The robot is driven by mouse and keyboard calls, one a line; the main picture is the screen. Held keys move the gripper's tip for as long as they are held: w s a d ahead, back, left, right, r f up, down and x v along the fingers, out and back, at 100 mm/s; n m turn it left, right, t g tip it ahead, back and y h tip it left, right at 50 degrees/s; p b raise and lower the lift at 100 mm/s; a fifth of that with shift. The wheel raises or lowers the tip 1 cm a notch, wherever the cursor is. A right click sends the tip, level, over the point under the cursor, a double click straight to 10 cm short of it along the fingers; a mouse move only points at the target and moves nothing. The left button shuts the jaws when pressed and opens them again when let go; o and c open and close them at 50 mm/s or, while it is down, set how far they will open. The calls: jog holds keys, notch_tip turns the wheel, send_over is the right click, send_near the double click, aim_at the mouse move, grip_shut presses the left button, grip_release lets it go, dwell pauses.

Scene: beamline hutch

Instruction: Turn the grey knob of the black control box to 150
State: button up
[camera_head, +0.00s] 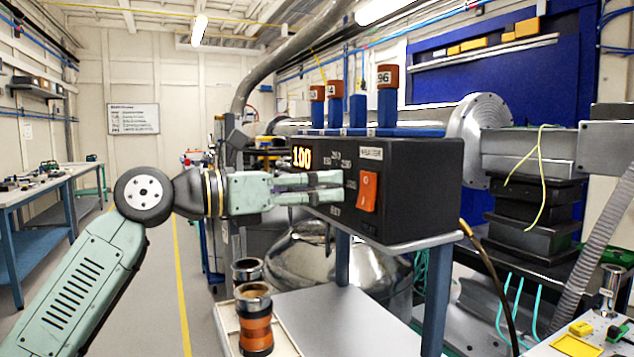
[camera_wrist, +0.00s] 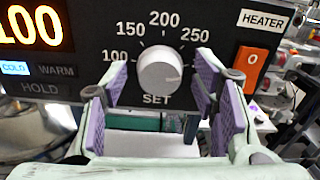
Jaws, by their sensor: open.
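The black control box (camera_head: 420,185) stands on a raised shelf; its front face also fills the top of the wrist view (camera_wrist: 215,20). The round grey knob (camera_wrist: 160,70) is on that face, inside a scale marked 100, 150, 200 and 250, above the word SET. The direction of its pointer is hard to make out. The orange display (camera_wrist: 30,25) reads 100. My gripper (camera_head: 335,187) is in front of the face and hides the knob in the head view. In the wrist view its purple-padded fingers (camera_wrist: 162,76) are open, one on each side of the knob, with gaps visible.
An orange HEATER switch (camera_wrist: 252,68) sits right of the knob, close to the right finger. Blue posts, several with brown numbered caps (camera_head: 387,76), rise behind the box.

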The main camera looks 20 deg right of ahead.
jog(key=shift+d, duration=0.2)
jog(key=c, duration=1.2)
jog(key=shift+o, duration=0.2)
